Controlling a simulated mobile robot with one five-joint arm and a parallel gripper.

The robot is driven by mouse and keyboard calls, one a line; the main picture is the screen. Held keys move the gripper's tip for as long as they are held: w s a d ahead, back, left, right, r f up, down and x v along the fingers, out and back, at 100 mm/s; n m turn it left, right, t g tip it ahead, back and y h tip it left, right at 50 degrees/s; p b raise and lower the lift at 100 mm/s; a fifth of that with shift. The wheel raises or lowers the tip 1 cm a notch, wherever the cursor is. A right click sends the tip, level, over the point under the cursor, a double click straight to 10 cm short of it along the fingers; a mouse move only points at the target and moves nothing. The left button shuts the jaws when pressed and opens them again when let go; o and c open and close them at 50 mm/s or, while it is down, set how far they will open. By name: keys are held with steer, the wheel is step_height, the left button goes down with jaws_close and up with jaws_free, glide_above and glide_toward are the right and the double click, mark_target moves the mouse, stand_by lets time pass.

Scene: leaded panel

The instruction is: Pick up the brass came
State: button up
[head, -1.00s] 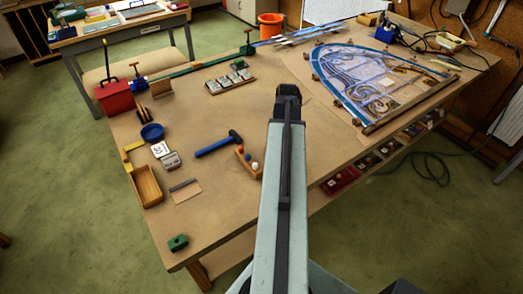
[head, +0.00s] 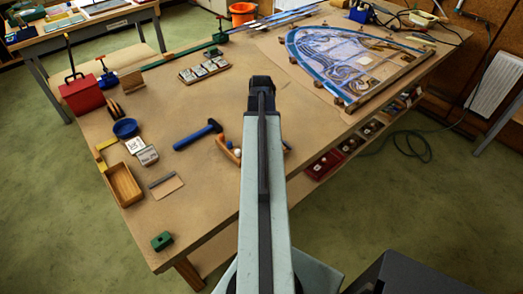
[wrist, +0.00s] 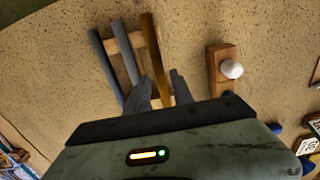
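The brass came (wrist: 153,50) is a thin gold-brown strip in the wrist view, lying across a small pale wooden rack (wrist: 123,43). Two grey strips lie on the rack to its left, a nearer one (wrist: 126,52) and an outer one (wrist: 104,60). My gripper (wrist: 162,88) is open, its two dark fingertips apart at the near end of the brass came. The came passes between them in the picture; whether it lies at finger depth I cannot tell. In the head view my arm hides the came, and the fingers cannot be made out at my gripper (head: 262,84).
A wooden block with a white knob (wrist: 219,76) stands right of the rack. In the head view a blue hammer (head: 198,134), an open wooden box (head: 123,185) and a green block (head: 162,241) lie left of my arm. The leaded panel (head: 350,62) lies at the right.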

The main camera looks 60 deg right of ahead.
steer(key=shift+f+b, duration=0.3)
steer(key=shift+f, duration=0.6)
steer(key=shift+r, duration=0.15)
jaws_close()
steer(key=shift+r, duration=0.1)
step_height(320, 180, up, 10)
steer(key=p, duration=1)
